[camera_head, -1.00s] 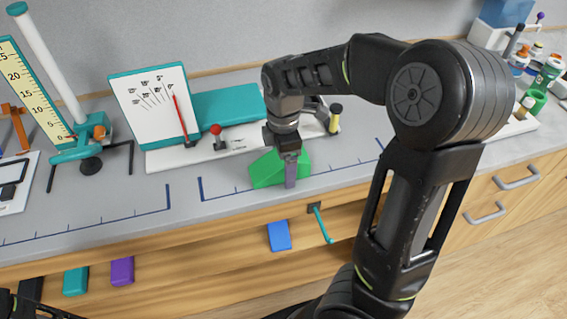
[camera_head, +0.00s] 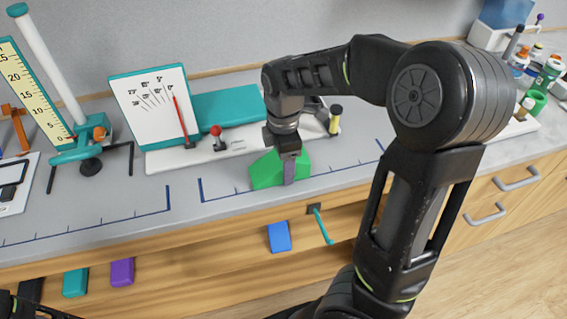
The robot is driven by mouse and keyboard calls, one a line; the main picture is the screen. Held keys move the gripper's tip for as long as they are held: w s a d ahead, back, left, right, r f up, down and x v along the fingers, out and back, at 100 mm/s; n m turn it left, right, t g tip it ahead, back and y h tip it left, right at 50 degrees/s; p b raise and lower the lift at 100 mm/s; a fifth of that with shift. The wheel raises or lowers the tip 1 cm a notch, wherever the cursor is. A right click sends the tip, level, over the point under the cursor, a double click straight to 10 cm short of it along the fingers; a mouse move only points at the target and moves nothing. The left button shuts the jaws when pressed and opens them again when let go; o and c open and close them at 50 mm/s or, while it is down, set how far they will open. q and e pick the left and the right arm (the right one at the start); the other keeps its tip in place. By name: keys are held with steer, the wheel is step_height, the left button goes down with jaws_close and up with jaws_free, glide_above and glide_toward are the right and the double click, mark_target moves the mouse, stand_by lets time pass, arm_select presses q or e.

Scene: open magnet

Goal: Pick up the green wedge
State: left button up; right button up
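The green wedge (camera_head: 266,171) lies on the grey bench top, near its front edge, inside a blue marked-off area. My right gripper (camera_head: 289,172) comes down over the wedge from above. One finger shows in front of the wedge's near face; the other finger is hidden behind it. The fingers appear to straddle the wedge, but I cannot tell whether they press on it. The wedge seems to rest on the bench. My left gripper is not in view; only a dark bit of my own body shows at the bottom left.
Behind the wedge stands a white base with an angle board (camera_head: 150,105), a red-knobbed lever (camera_head: 216,133) and a yellow-and-black knob (camera_head: 335,115). A teal-handled crank (camera_head: 320,225) sticks out of the bench front. A tall scale stand (camera_head: 75,140) is at left. Bench space left of the wedge is clear.

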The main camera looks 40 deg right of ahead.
step_height(320, 180, up, 10)
steer(key=shift+f, duration=0.1)
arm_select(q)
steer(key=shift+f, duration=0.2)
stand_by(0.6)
